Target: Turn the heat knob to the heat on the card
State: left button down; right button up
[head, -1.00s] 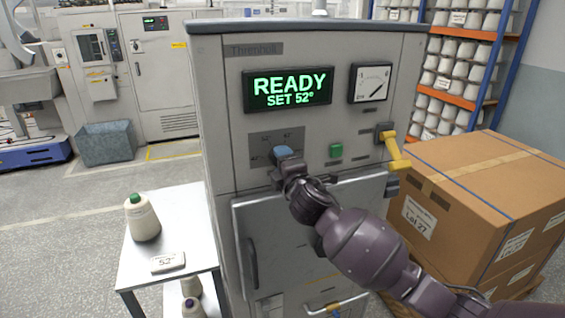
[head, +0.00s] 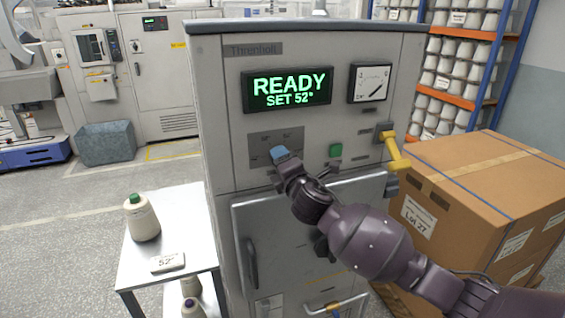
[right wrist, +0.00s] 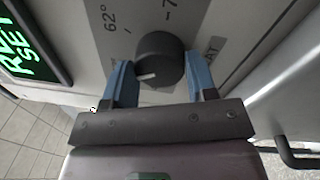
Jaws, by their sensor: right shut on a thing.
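The heat knob (right wrist: 158,60) is dark and round with a white pointer line, seen in the right wrist view. The pointer lies toward the lower left of that picture. A 62° mark is above left of it. In the head view my gripper hides the knob. My right gripper (head: 280,154) is shut on the knob, its blue fingers on either side of it in the right wrist view (right wrist: 160,85). The display (head: 288,90) reads READY, SET 52°. The card (head: 168,262) on the side table reads 52°. My left gripper is not in view.
A green button (head: 336,150) and a yellow lever (head: 394,150) are right of the knob. A gauge (head: 370,83) is above them. A thread cone (head: 142,218) stands on the side table (head: 192,210). Large cardboard boxes (head: 480,190) stand close on the right.

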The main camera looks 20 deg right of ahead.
jog(key=o, duration=0.9)
jog(key=s, duration=0.3)
jog(key=s+b, duration=0.1)
jog(key=s, duration=0.6)
jog(key=shift+s+d+f, duration=0.3)
jog(key=shift+s+d, duration=0.05)
jog(key=shift+s, duration=0.05)
